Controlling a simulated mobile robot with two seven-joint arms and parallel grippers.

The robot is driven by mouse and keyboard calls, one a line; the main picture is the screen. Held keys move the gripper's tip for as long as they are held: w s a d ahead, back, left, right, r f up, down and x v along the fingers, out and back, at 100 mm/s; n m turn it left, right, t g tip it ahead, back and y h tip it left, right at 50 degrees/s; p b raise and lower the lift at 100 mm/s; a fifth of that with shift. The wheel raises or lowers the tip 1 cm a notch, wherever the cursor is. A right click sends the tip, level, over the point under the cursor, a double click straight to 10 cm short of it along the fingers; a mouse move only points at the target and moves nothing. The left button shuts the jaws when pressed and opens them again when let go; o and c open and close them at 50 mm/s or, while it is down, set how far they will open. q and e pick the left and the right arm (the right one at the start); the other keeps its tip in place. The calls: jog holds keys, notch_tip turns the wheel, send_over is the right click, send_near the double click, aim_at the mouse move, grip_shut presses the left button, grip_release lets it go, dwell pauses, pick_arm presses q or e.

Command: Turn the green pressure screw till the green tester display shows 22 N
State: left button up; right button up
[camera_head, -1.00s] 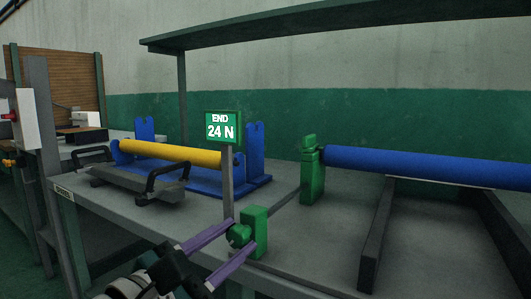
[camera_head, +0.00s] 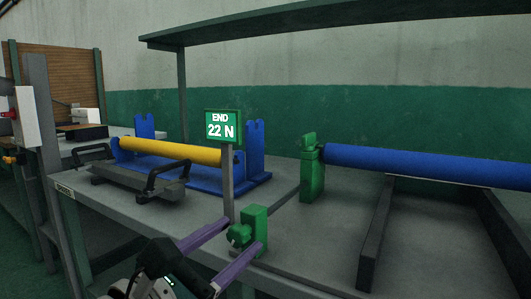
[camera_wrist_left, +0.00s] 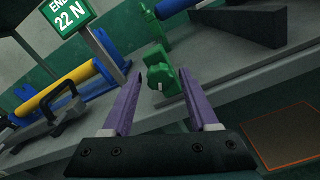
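The green tester display (camera_head: 224,126) reads "END 22 N" on a grey post; it also shows in the left wrist view (camera_wrist_left: 67,15). The green pressure screw (camera_head: 239,236) is a lobed knob on the near face of a green block (camera_head: 255,222) at the table's front edge. My left gripper (camera_head: 244,234) has two purple fingers, spread apart. In the left wrist view the screw (camera_wrist_left: 160,76) lies between and just beyond the fingertips, with a gap on both sides. The gripper is open and holds nothing. My right gripper is not in view.
A yellow roller (camera_head: 170,152) rests in a blue stand (camera_head: 255,150) on the table. A blue roller (camera_head: 430,166) has its left end at a green support (camera_head: 312,175). A grey plate with black handles (camera_head: 135,182) lies at left. Dark rails (camera_head: 375,235) stand at right.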

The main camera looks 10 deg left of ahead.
pick_arm(q)
jog(key=shift+s+a, duration=0.15)
jog(key=shift+s, duration=0.2)
jog(key=p+v, duration=0.1)
jog(key=v, duration=0.4)
jog(key=shift+s, duration=0.15)
